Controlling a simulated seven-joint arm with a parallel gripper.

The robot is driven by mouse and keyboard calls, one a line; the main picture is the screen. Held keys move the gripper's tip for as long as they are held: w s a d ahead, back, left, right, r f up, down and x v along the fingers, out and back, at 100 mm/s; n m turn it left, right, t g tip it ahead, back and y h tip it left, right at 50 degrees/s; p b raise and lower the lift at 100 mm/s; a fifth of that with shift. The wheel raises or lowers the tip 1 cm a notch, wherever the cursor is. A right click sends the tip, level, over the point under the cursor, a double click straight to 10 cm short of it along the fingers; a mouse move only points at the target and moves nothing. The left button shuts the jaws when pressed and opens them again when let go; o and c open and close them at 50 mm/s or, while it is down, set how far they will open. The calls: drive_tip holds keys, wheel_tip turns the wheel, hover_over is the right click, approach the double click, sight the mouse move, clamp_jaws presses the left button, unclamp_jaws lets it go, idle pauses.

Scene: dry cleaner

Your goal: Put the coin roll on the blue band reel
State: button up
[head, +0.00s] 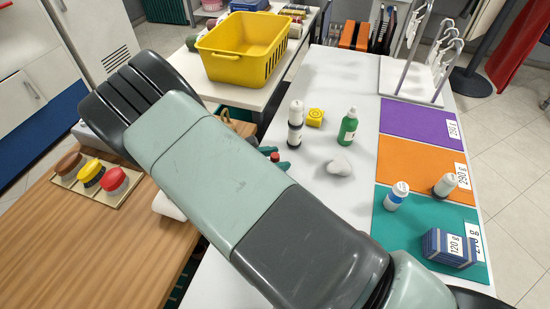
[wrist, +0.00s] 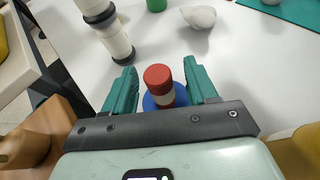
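A short cylinder with a red top and a white band, apparently the coin roll (wrist: 158,78), stands upright between my gripper's fingers in the wrist view. Below it is a wider round blue thing (wrist: 181,94), apparently the blue band reel, largely hidden by the roll and my gripper. The roll looks to be on it, but the contact is hidden. My gripper (wrist: 163,80) has its teal fingers apart, with a gap on each side of the roll. In the head view the roll's red top (head: 275,156) shows past my arm, which hides the reel.
A black-and-white cylinder stack (head: 295,125), a yellow block (head: 315,117), a green bottle (head: 348,127) and a white rounded lump (head: 340,165) stand nearby on the white table. Coloured mats (head: 405,117) lie at right. A yellow basket (head: 226,62) stands behind.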

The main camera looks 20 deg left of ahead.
drive_tip(key=shift+s+a+r, duration=0.15)
drive_tip(key=shift+r, duration=0.1)
drive_tip(key=v, duration=1.2)
drive_tip(key=w+d+r+m+g+y, duration=0.35)
drive_tip(key=d+r+m+g, duration=0.45)
drive_tip(key=d+r+m, duration=0.85)
drive_tip(key=s+d+r+m+t+y, duration=0.3)
drive_tip(key=s+d+r+m+y, duration=0.2)
drive_tip(key=s+d+r+m, duration=0.6)
drive_tip(key=s+d+r, duration=0.4)
drive_tip(key=d+r, duration=0.2)
drive_tip(key=d, duration=0.1)
drive_tip(key=shift+s+d+r, duration=0.3)
drive_tip(key=shift+r, duration=0.1)
